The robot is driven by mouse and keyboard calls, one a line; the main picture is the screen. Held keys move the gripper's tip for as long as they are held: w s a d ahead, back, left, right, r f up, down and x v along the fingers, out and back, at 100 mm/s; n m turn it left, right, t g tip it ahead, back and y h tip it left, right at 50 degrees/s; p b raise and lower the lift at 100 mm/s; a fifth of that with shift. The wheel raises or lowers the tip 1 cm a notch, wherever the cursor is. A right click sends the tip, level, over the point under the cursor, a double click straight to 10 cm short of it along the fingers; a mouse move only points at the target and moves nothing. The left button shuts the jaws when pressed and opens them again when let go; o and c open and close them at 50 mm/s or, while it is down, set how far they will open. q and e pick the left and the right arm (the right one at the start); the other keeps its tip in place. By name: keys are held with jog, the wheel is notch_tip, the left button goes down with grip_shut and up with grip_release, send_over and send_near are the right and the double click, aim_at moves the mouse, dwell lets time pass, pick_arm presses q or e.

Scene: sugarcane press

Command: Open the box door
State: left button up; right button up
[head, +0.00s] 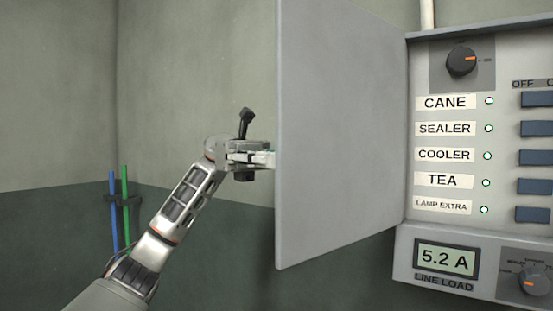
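The box door (335,130) is a flat grey panel standing open, swung out to the left of the control box (420,80). My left gripper (262,158) is at the door's outer left edge, about mid-height. Its fingertips reach the edge and are partly hidden by the door, so I cannot tell whether they grip anything or how far apart they are. A black handle-like piece (245,122) shows just above the gripper. My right gripper is not in view.
The box's panel has labelled rows with green lamps (489,155), dark blue switches (537,158) and a knob (462,62). A load meter (447,259) is below. Blue and green pipes (126,210) run up the wall at the left. Free space lies left of the door.

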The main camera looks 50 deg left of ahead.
pick_arm(q)
jog(key=w+a, duration=0.1)
jog(key=a, duration=1.1)
jog(key=shift+w, duration=0.1)
dwell(0.4)
